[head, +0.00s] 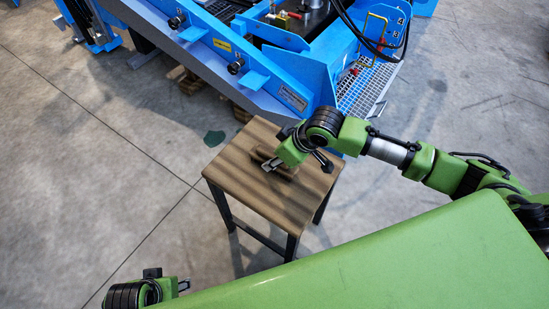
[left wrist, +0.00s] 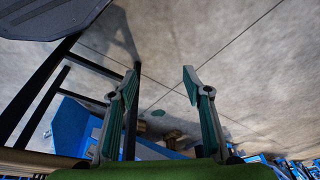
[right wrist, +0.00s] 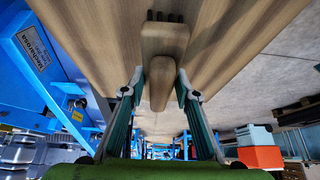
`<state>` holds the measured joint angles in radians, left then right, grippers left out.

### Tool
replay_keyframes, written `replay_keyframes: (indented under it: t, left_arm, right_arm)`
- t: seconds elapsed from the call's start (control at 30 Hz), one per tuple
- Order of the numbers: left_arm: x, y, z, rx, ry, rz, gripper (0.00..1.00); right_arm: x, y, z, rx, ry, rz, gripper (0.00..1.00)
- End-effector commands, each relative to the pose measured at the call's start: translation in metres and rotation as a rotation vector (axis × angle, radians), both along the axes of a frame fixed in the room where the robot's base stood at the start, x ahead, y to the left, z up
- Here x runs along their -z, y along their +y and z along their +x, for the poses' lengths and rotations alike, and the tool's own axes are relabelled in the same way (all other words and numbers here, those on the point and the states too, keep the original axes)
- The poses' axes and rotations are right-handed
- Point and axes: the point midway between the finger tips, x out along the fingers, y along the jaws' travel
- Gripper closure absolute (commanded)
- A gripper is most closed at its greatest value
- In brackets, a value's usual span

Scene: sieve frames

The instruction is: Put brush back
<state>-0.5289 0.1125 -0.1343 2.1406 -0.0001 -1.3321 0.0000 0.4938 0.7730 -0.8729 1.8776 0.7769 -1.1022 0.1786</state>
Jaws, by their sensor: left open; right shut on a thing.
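The wooden brush (right wrist: 163,40) is in the right wrist view, with its handle between the fingers of my right gripper (right wrist: 160,90). The gripper is shut on the handle. In the head view my right gripper (head: 270,165) is over the top of a small wooden table (head: 237,178), and the brush there is partly hidden by the gripper. I cannot tell whether the brush touches the tabletop. My left gripper (left wrist: 162,82) is open and empty. It also shows at the lower left of the head view (head: 184,285), away from the table.
A large blue machine (head: 270,75) with a metal grate (head: 365,88) stands right behind the table. Wooden pallets (head: 190,82) lie under its edge. The concrete floor left of the table is clear. An orange box (right wrist: 260,157) shows in the right wrist view.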

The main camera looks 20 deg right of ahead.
Motion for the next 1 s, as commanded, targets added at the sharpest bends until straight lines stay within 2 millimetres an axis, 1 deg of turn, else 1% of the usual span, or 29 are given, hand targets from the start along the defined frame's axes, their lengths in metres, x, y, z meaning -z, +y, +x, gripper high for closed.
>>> replay_keyframes:
  t: [0.13, 0.17, 0.2, 0.23, 0.6, 0.67, 0.7, 0.77, 1.0]
  left_arm:
    - [0.001, 0.000, 0.000, 0.000, 0.001, 0.000, 0.55]
    - [0.001, 0.000, 0.000, 0.000, 0.001, 0.000, 0.55]
    - [0.002, 0.000, 0.000, 0.000, 0.001, 0.000, 0.55]
    - [0.002, 0.000, 0.000, 0.000, 0.001, 0.000, 0.55]
    - [0.002, 0.000, 0.000, 0.000, 0.001, 0.000, 0.55]
    - [-0.002, 0.000, 0.001, 0.000, -0.004, -0.001, 0.55]
    - [0.001, 0.000, 0.002, 0.001, -0.004, 0.000, 0.55]
    - [0.014, 0.000, -0.001, 0.002, 0.012, 0.001, 0.55]
    - [0.057, 0.000, -0.007, 0.005, 0.035, 0.003, 0.55]
  right_arm:
    - [0.000, 0.000, 0.000, 0.000, -0.001, 0.001, 1.00]
    - [0.001, 0.000, 0.000, 0.001, 0.000, 0.000, 0.69]
    - [0.001, 0.000, 0.000, 0.000, 0.000, 0.000, 0.59]
    - [0.001, 0.000, 0.000, 0.000, 0.000, 0.000, 0.55]
    - [-0.001, 0.000, 0.000, 0.000, -0.001, 0.000, 0.55]
    - [-0.005, -0.002, -0.001, 0.000, -0.001, -0.001, 0.55]
    - [-0.008, -0.003, -0.002, 0.001, -0.001, -0.001, 0.55]
    - [-0.015, -0.005, -0.005, 0.001, -0.002, -0.001, 0.55]
    - [-0.056, -0.019, -0.022, 0.000, -0.002, -0.001, 0.55]
